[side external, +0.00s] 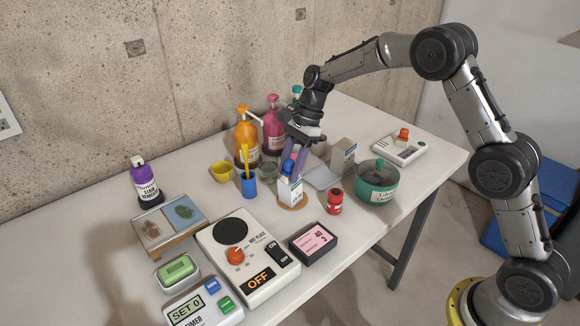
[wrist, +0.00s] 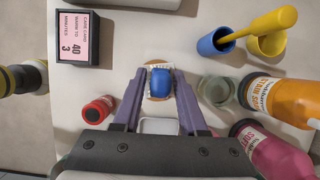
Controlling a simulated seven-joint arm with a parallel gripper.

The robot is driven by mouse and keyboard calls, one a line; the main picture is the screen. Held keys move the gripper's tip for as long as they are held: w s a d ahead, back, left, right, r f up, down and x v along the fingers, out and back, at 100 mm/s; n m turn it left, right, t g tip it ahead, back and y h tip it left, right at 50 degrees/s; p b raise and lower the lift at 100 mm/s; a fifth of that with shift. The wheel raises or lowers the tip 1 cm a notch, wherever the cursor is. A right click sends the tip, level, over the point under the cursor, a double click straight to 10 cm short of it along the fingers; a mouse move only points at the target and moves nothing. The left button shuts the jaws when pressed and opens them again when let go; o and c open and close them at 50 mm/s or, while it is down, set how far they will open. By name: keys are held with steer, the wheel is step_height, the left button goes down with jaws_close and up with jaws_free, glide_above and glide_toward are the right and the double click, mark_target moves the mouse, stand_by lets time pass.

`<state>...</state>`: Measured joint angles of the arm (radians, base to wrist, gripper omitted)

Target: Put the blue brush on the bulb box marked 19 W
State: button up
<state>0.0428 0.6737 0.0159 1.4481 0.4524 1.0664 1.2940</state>
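A blue, rounded block that looks like the brush (wrist: 161,80) lies between my fingertips, over a white printed surface. In the side view, a small white-and-blue box (side external: 290,191) stands upright on a round cork coaster (side external: 293,206) under my gripper. The coaster also shows in the wrist view (wrist: 158,98). My gripper (side external: 293,163) points down with its purple fingers on either side of the block. In the wrist view the fingers (wrist: 161,75) look spread, with slim gaps beside the blue. The 19 W mark is not readable, and the fingers partly hide the box top.
A red jar (side external: 334,202) and green pot (side external: 377,182) stand right of the coaster. A blue cup (side external: 249,187) with a yellow-handled tool, a glass dish (wrist: 214,90) and pump bottles (side external: 246,135) crowd the other side. A hot plate (side external: 250,262) lies in front.

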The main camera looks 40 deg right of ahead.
steer(key=shift+o, duration=1.1)
steer(key=shift+r, duration=0.1)
steer(key=v, duration=1.2)
steer(key=s+r+n+t+h, duration=0.1)
steer(key=s+r+n, duration=0.3)
steer(key=s, duration=0.5)
steer(key=s+r+n+t+h, duration=0.2)
steer(key=s+r+n, duration=0.2)
steer(key=s, duration=0.4)
steer(key=s+f+n+t, duration=0.1)
steer(key=s+f+n, duration=0.1)
steer(key=s+n, duration=0.3)
steer(key=s+d+f+n+t+h, duration=0.1)
steer(key=s+f+n, duration=0.2)
steer(key=s, duration=1)
steer(key=shift+d+f+n+t+h, duration=0.2)
steer(key=shift+d+n+t+h, duration=0.1)
steer(key=shift+n, duration=0.7)
